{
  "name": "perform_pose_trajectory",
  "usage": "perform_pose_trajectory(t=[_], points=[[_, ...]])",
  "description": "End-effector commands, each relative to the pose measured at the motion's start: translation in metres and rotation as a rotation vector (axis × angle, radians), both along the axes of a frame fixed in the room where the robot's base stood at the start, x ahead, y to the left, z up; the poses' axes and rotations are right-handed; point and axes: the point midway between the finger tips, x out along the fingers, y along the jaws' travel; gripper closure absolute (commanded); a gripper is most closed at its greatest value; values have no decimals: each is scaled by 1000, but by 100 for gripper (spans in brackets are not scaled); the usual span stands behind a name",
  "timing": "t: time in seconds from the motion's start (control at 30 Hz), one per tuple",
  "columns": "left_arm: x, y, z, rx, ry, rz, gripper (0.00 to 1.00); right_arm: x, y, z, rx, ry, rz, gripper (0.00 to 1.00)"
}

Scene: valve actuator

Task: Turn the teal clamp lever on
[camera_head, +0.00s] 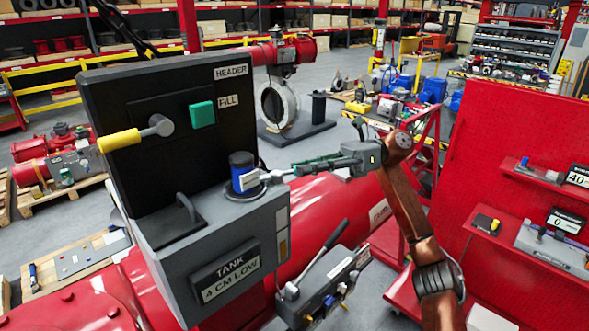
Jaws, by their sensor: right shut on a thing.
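A teal block (202,113) sits on the black upright panel, left of the FILL label; I cannot tell whether it is the clamp lever. A thin green strip (315,161) shows along my right gripper; I cannot tell what it belongs to. My right gripper (262,178) reaches in from the right. Its fingers are closed at the right side of a blue cylinder with a dark top (242,168), on the grey housing. The fingers partly hide the contact. My left gripper is out of view.
A yellow-handled lever (120,140) sticks out left from the black panel (150,90). A grey handle (188,208) and a TANK sign (228,273) are on the housing. A grey lever box (325,285) stands below. A red pegboard cart (515,190) is at right.

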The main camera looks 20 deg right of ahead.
Motion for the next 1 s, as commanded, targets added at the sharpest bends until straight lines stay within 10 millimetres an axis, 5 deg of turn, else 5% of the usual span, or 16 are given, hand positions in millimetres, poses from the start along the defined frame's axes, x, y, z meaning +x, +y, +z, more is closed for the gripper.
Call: perform_pose_trajectory(t=[0.4,0.43,0.67,1.0], points=[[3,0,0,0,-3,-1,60,-1,-1,-3,-7,2,6,100],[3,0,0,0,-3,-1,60,-1,-1,-3,-8,2,6,84],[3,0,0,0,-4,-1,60,-1,-1,-2,-5,2,5,68],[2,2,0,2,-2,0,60,0,-4,-1,-3,2,4,67]])
